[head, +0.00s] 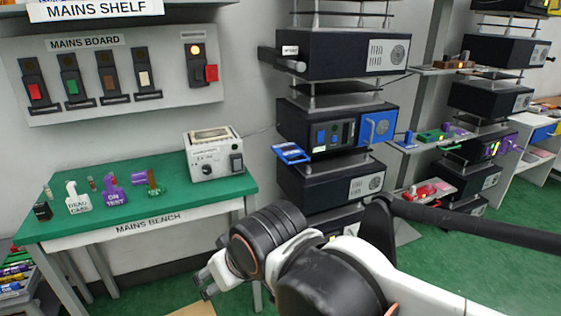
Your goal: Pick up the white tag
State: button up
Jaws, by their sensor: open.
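The white tag (78,203) is at the left of the green-topped bench marked MAINS BENCH (140,206). It carries dark lettering that reads roughly "DEAD CABE" and has a narrow upper part. My gripper (204,285) is at the lower middle of the head view, in front of the bench and to the right of the tag, well apart from it. It is open and nothing shows between its fingers. My own arm hides part of the area right of the bench.
A white box (213,153) stands at the bench's back right. The mains board (121,80) hangs above.

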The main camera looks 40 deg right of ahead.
aim_at(76, 203)
jog(key=j+z, duration=0.25)
jog(key=j, duration=0.4)
jog(key=i+j+z, duration=0.1)
jog(key=j+z, duration=0.15)
jog(key=j, duration=0.4)
